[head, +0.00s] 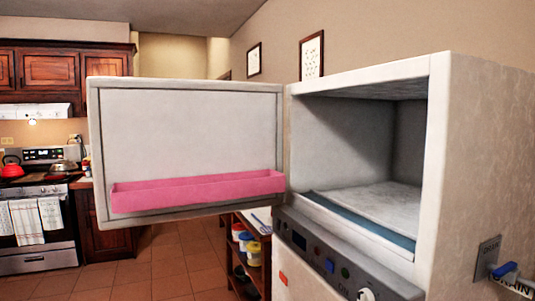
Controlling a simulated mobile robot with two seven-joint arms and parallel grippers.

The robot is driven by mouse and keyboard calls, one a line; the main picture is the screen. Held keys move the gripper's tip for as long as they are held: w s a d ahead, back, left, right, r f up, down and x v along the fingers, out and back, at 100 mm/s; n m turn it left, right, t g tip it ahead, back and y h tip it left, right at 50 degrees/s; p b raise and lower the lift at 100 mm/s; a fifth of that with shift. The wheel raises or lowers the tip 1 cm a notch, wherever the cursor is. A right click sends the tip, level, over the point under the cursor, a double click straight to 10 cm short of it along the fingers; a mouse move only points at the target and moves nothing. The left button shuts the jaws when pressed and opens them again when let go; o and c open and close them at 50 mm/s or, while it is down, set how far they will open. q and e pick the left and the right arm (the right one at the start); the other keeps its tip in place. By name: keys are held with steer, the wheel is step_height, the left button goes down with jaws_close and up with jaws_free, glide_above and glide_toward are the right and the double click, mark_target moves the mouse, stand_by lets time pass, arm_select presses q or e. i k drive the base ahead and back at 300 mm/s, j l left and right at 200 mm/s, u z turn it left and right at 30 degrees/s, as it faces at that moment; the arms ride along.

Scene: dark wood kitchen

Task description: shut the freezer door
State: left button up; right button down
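The freezer door (180,128) stands wide open, swung out to the left of the freezer. It is a white panel with a pink shelf (200,190) along its lower inner side. It joins the freezer at its right edge. The freezer compartment (360,150) is open toward me and looks empty, with a pale floor and a blue-grey strip at its front lip. A grey control panel (340,255) with knobs and a small display runs below it. Neither of my grippers shows in the head view.
A wooden shelf (245,260) with several small containers stands below and behind the door. A stove (35,210) with a red kettle (12,170) and hanging towels is at the far left. The tiled floor (150,270) left of the freezer is clear. Two framed pictures hang behind.

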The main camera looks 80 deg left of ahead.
mark_target(162, 150)
steer(key=k+j, duration=0.9)
steer(key=j, duration=0.15)
steer(key=k+j, duration=0.85)
steer(key=j, duration=0.2)
steer(key=k+j, duration=0.15)
steer(key=j, duration=0.15)
steer(key=k+j, duration=0.1)
steer(key=j, duration=0.15)
steer(key=k+j, duration=0.15)
steer(key=j, duration=1.05)
steer(key=i+j, duration=0.1)
steer(key=j, duration=0.2)
steer(key=i+j, duration=0.1)
steer(key=j, duration=0.2)
steer(key=i+j, duration=0.1)
steer(key=j, duration=0.2)
steer(key=i+j+z, duration=0.15)
steer(key=j+z, duration=0.1)
steer(key=z, duration=1.2)
